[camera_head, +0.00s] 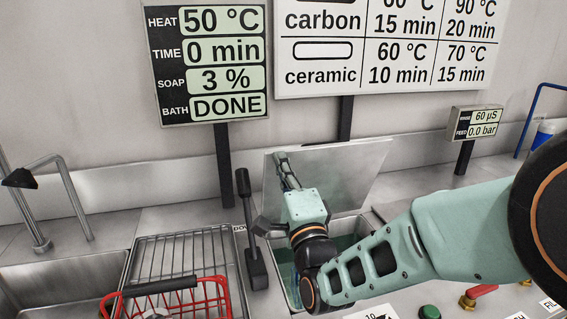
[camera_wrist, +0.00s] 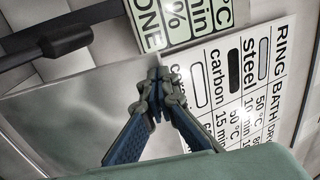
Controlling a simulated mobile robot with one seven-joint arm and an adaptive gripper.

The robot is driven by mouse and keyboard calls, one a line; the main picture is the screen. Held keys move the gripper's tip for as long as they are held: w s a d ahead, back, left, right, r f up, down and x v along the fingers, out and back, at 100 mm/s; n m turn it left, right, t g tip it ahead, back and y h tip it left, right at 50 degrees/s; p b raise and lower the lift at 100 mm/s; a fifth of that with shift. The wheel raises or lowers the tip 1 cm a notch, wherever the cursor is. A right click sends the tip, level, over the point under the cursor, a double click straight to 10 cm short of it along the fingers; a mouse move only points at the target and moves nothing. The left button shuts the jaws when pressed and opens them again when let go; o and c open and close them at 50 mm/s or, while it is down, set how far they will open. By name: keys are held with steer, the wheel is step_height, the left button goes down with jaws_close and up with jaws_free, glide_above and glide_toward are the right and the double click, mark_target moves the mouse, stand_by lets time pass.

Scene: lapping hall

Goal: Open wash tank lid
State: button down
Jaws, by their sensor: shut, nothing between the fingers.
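The wash tank lid (camera_head: 345,178) is a flat grey metal panel, raised and leaning back near upright behind the tank. The wash tank (camera_head: 343,243) below it is open and shows greenish liquid. My gripper (camera_head: 281,160) is shut and empty, pointing up in front of the lid's upper left part. In the wrist view the shut fingers (camera_wrist: 158,75) lie over the edge of the lid (camera_wrist: 85,105). I cannot tell whether they touch it. My arm covers part of the tank and the lid's lower edge.
A black-handled lever (camera_head: 252,230) stands left of the tank. A wire rack (camera_head: 180,246) and a red basket (camera_head: 170,292) with a black handle are further left. A display (camera_head: 208,62) reading DONE and a chart board (camera_head: 385,45) stand behind. A green button (camera_head: 429,312) is at front right.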

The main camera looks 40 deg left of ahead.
steer(key=shift+g+h, duration=0.3)
steer(key=x, duration=0.4)
steer(key=shift+w+a+r, duration=0.25)
steer(key=shift+r, duration=0.1)
steer(key=shift+w+a+r, duration=0.3)
steer(key=shift+w+a, duration=0.05)
steer(key=shift+a, duration=0.1)
steer(key=shift+b, duration=0.3)
